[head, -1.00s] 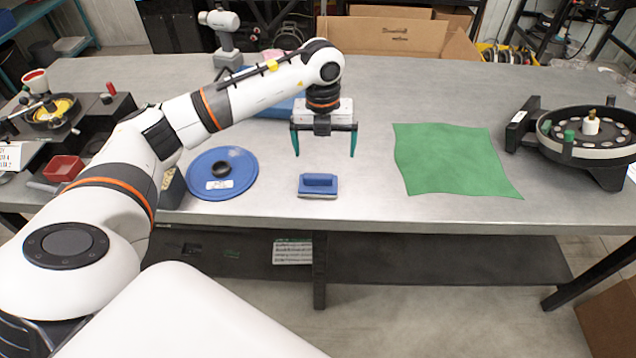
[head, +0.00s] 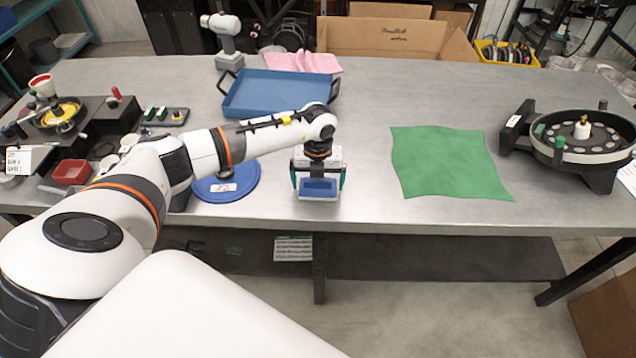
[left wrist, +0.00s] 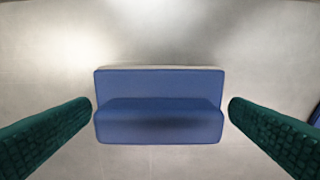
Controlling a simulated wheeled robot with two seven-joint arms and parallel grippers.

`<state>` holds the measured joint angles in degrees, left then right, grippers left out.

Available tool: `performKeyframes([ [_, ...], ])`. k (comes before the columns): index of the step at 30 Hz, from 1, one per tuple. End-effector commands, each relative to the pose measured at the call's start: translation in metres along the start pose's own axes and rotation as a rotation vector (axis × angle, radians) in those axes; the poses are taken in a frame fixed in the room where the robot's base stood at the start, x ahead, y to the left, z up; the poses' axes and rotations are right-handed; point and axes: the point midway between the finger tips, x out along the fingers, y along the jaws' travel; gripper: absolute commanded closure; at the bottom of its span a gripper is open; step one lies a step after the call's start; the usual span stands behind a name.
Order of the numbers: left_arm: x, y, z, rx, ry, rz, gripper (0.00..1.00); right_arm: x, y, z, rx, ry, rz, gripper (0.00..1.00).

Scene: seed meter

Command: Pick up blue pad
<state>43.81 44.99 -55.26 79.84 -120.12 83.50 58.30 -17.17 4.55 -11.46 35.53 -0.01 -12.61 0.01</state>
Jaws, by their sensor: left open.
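The blue pad (head: 319,188) lies on the grey table near its front edge, a small block with a raised grip along it. It also fills the middle of the left wrist view (left wrist: 160,85). My left gripper (head: 319,182) is lowered around the pad, with one green finger on each side. In the left wrist view the open fingers (left wrist: 160,110) flank the pad's raised grip, with a small gap on both sides. My right gripper is not in view.
A blue round lid (head: 228,187) lies left of the pad, partly behind my arm. A blue tray (head: 275,95) and pink cloth (head: 303,62) are behind. A green mat (head: 448,163) lies right, with a round seed meter (head: 582,150) beyond. The table between pad and mat is clear.

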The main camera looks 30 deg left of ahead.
Motion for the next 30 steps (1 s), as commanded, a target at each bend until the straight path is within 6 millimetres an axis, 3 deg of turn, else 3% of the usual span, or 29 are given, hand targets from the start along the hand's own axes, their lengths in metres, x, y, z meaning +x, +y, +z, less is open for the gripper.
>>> performKeyframes([
  [7,0.002,0.0,0.0,0.001,0.001,0.001,0.0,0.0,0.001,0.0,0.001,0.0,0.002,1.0],
  [15,0.002,0.001,0.0,0.001,0.001,0.002,0.42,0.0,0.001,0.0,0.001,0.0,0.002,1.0],
  [23,-0.003,0.001,-0.001,0.001,0.002,0.003,0.42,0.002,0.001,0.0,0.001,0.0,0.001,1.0],
  [30,-0.044,0.001,-0.002,0.002,0.006,0.005,0.42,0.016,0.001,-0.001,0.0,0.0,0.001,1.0],
])
